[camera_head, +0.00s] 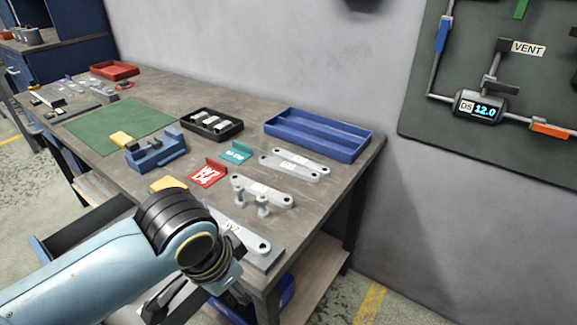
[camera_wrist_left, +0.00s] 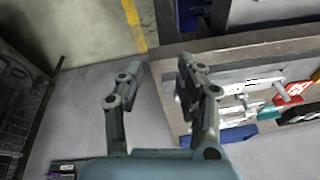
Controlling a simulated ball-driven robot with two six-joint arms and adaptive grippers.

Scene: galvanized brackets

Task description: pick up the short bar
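Several pale metal bars with holed, rounded ends lie on the bench in the head view. One bar (camera_head: 255,243) lies on a grey plate at the front edge, partly hidden by my left arm. A labelled bar (camera_head: 272,195) lies behind it, with two upright pins in front. A further pair of bars (camera_head: 308,166) lies near the blue tray. I cannot tell which is the short bar. My left gripper (camera_wrist_left: 158,72) is open and empty in the left wrist view, off the bench's edge, apart from the bars. In the head view its fingers are mostly hidden. My right gripper is not in view.
A blue tray (camera_head: 325,146) and a black bin (camera_head: 239,129) stand behind the bars. A red bracket (camera_head: 207,174), a teal bracket (camera_head: 236,153) and a blue vise-like fixture (camera_head: 172,152) stand nearby. A green mat (camera_head: 92,128) lies left. A wall rises behind.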

